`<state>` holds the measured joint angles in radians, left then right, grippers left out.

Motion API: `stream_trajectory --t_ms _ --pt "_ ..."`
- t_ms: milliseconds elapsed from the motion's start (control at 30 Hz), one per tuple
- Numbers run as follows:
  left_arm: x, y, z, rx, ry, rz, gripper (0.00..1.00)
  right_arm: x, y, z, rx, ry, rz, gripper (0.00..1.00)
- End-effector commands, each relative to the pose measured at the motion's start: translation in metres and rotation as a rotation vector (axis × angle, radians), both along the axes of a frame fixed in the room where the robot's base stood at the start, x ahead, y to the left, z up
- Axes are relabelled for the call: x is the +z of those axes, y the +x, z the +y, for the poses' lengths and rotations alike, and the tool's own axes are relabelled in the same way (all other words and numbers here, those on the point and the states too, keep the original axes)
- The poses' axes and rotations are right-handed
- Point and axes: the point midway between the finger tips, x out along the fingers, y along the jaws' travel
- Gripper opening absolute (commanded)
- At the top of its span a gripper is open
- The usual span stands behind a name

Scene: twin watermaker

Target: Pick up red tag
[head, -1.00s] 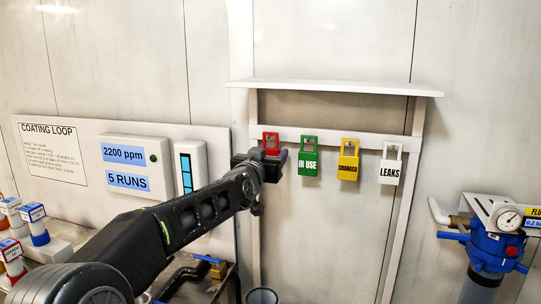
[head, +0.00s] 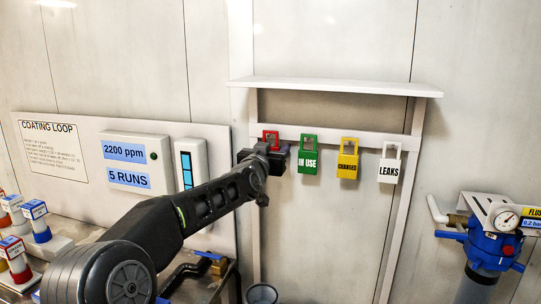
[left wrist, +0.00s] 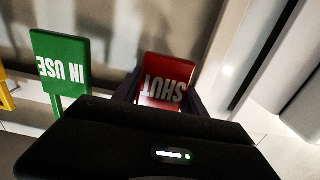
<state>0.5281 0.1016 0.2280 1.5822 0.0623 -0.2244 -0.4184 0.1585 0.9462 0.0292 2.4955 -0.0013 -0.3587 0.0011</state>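The red tag (head: 271,136) hangs on the white rail at the left end of a row of tags. In the left wrist view the red tag (left wrist: 166,78) reads "SHUT" upside down. My left gripper (head: 264,149) is at the tag's lower part, hiding much of it in the head view. In the left wrist view its dark fingers (left wrist: 163,97) stand on either side of the tag. They look open; whether either touches the tag cannot be made out. My right gripper is not in view.
The green "IN USE" tag (head: 308,156) hangs close to the right of my gripper. A yellow tag (head: 347,160) and a white "LEAKS" tag (head: 390,165) hang further right. A white shelf (head: 335,87) juts out above. A control panel (head: 137,163) is at left.

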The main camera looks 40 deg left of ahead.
Motion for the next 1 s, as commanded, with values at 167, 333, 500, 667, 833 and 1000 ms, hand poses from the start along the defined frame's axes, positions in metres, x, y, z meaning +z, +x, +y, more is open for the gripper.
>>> stream_trajectory --t_ms 167,333,500,667,833,1000 --pt "0.0 0.0 0.0 0.0 0.0 0.0 0.33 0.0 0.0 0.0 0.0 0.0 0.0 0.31" --pt "0.0 0.0 0.0 0.0 0.0 0.0 0.2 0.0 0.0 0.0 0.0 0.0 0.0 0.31" --pt "0.0 0.0 0.0 0.0 0.0 0.0 0.06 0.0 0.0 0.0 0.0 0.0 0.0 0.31" --pt "0.0 0.0 0.0 0.0 0.0 0.0 0.0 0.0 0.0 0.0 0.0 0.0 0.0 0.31" --pt "0.003 0.0 0.0 0.0 0.0 -0.001 0.0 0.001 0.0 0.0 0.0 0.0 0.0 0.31" --pt "0.012 0.0 0.0 -0.001 0.0 -0.001 0.0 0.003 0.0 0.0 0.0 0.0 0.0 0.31"
